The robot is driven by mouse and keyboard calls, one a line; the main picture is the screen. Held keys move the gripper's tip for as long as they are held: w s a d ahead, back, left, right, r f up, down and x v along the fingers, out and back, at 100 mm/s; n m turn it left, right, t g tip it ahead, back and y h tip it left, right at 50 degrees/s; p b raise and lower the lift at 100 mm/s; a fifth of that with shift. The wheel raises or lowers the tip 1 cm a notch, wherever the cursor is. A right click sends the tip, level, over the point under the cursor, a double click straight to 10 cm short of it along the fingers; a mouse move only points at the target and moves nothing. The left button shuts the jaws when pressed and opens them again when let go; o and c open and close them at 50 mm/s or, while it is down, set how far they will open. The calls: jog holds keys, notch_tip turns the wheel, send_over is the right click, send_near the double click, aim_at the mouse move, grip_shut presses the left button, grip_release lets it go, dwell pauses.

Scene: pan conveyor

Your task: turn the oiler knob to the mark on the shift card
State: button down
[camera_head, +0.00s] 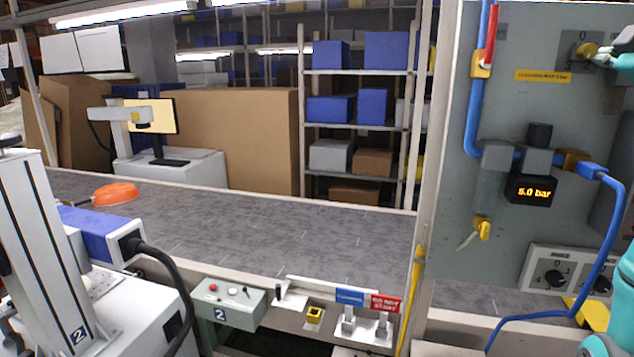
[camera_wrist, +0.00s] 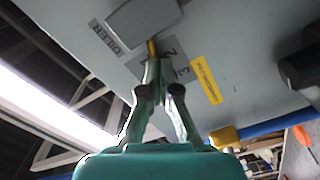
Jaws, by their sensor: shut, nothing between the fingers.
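The oiler knob is a small brass piece on a grey numbered plate (camera_head: 572,40) at the top right of the panel. In the wrist view a brass stem (camera_wrist: 152,48) shows just beyond my fingertips, beneath a grey block (camera_wrist: 143,22), beside the OILER label (camera_wrist: 104,36). The digits 2 and 3 show on the plate. My gripper (camera_wrist: 154,72) is shut and empty, its tips at the stem; I cannot tell whether they touch. My fingers partly hide the knob and scale. I cannot make out a shift card.
A yellow label (camera_head: 543,76) is beside the plate. Below are a pressure display (camera_head: 532,190) reading 5.0 bar, blue hoses (camera_head: 472,110) and a lower dial plate (camera_head: 572,258).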

jog(key=shift+a+f, duration=0.15)
jog(key=shift+a, duration=0.05)
jog(key=shift+d+f, duration=0.15)
jog(key=shift+s+d+f, duration=0.1)
jog(key=shift+d+f, duration=0.05)
jog(key=shift+v, duration=2.95)
jog(key=shift+s, duration=0.1)
